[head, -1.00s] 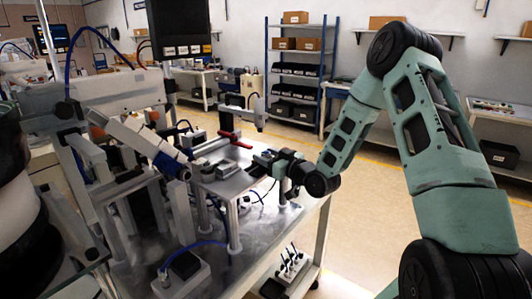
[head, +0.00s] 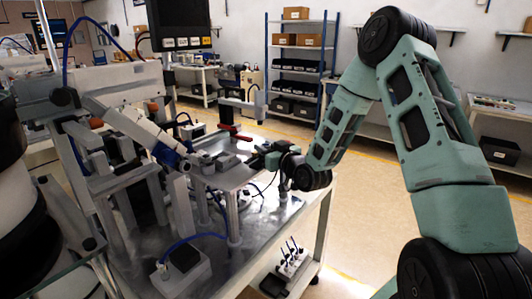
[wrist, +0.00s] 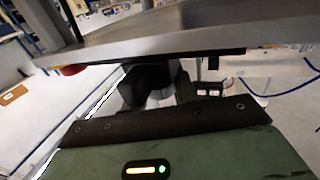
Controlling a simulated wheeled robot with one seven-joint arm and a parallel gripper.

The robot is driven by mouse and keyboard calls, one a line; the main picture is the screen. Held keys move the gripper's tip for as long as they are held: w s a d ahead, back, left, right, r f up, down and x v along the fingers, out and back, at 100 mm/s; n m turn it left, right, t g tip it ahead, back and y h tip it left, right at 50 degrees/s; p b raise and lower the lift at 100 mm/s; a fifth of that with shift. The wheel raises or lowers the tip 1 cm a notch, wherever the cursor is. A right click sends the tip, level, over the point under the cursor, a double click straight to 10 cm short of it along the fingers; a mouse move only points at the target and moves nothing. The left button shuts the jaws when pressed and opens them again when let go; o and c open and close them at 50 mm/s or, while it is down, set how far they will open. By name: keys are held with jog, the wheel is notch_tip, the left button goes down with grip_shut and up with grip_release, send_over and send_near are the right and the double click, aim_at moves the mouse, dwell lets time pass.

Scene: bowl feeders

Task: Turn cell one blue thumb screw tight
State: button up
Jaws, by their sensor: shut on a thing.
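My gripper (head: 258,161) is at the right edge of the raised metal plate (head: 228,179) of the near cell. In the wrist view its dark fingers (wrist: 150,85) sit just under the plate's edge (wrist: 200,42). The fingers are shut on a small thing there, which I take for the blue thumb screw. The screw's blue colour does not show, as the fingers and plate hide it. I cannot tell how far it is turned.
A white tube with a blue collar (head: 166,155) reaches over the plate's left side. A red bar (head: 236,135) stands behind the plate. A power strip (head: 288,262) sits below the table's right edge. The floor (head: 362,210) right of the table is open.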

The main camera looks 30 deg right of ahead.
jog(key=shift+a+f+m+h+b, duration=0.15)
jog(key=shift+m+h+b, duration=0.5)
jog(key=shift+h, duration=0.35)
jog(key=shift+m+h+b, duration=0.45)
jog(key=shift+m+h, duration=0.2)
jog(key=shift+h, duration=0.45)
jog(key=shift+d+r, duration=0.2)
jog(key=o, duration=0.9)
jog(key=shift+o, duration=0.2)
